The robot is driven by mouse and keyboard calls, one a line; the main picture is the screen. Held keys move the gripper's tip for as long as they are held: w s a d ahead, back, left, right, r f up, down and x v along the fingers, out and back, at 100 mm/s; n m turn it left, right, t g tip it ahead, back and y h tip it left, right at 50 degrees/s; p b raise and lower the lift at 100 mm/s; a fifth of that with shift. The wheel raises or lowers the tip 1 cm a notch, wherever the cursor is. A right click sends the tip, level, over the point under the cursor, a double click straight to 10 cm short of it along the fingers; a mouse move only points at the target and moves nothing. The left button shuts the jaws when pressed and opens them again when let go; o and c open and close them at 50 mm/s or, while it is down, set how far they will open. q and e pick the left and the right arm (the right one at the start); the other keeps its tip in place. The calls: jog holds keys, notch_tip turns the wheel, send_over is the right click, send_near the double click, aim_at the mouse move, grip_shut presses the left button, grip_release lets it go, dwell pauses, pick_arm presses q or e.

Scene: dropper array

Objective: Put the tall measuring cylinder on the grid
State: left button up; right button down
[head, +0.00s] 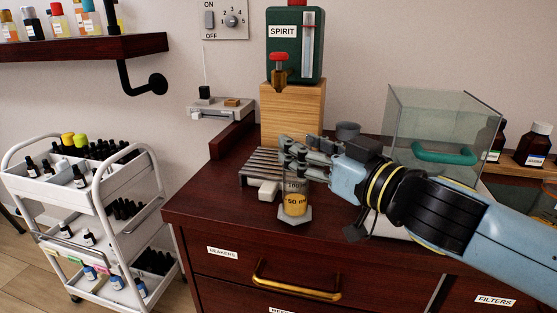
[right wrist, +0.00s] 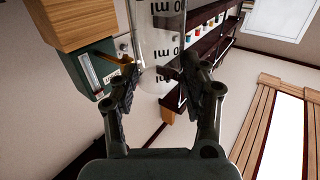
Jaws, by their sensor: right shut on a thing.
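The tall measuring cylinder (head: 294,204) is clear, with dark markings, amber liquid low inside and a pale angular foot. It stands upright near the front edge of the dark wooden top; I cannot tell whether its foot touches the wood. My right gripper (head: 301,157) is shut on its upper part and hides its top. In the right wrist view the cylinder (right wrist: 160,45) lies between the two fingers (right wrist: 158,85). The grid (head: 262,160) is a set of grey slats just left of and behind the cylinder, partly hidden by my gripper. My left gripper is not in view.
A wooden stand (head: 290,110) with a green SPIRIT dispenser (head: 287,65) rises behind the grid. A small white block (head: 269,190) lies between grid and cylinder. A glass box (head: 432,112) stands to the right. A white trolley (head: 90,210) is at the left.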

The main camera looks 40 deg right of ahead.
jog(key=s+d+r+m+h, duration=0.1)
jog(key=s+d+r+h, duration=0.1)
jog(key=s+d, duration=0.15)
jog(key=w+d+p, duration=0.2)
jog(key=w+p, duration=0.3)
jog(key=w, duration=1.3)
jog(key=shift+d+r+m+p, duration=0.4)
jog(key=shift+f, duration=0.1)
jog(key=c, duration=0.6)
grip_release()
jog(key=shift+c, duration=0.2)
